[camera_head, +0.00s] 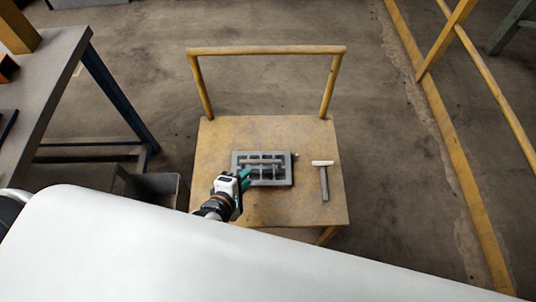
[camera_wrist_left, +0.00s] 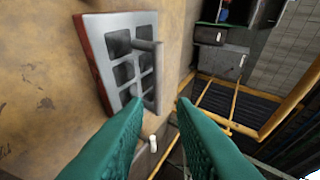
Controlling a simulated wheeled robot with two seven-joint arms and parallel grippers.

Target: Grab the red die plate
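The die plate (camera_head: 270,183) is a grey rectangular grid with several openings, lying flat on the yellow cart. In the left wrist view the plate (camera_wrist_left: 101,48) shows a red side edge and a grey bar standing out over its face. My left gripper (camera_head: 244,178) is at the plate's near left part in the head view. In the left wrist view its two teal fingers (camera_wrist_left: 160,102) are apart, with nothing clearly held between them. The left finger overlaps the plate's end in that view; I cannot tell whether it touches. My right gripper is not in view.
A hammer-like tool (camera_head: 324,180) with a pale head lies right of the plate on the cart top (camera_head: 220,135). The cart's yellow handle (camera_head: 265,50) rises at the far side. A grey workbench (camera_head: 45,75) stands left, and yellow railing (camera_head: 440,115) runs along the right.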

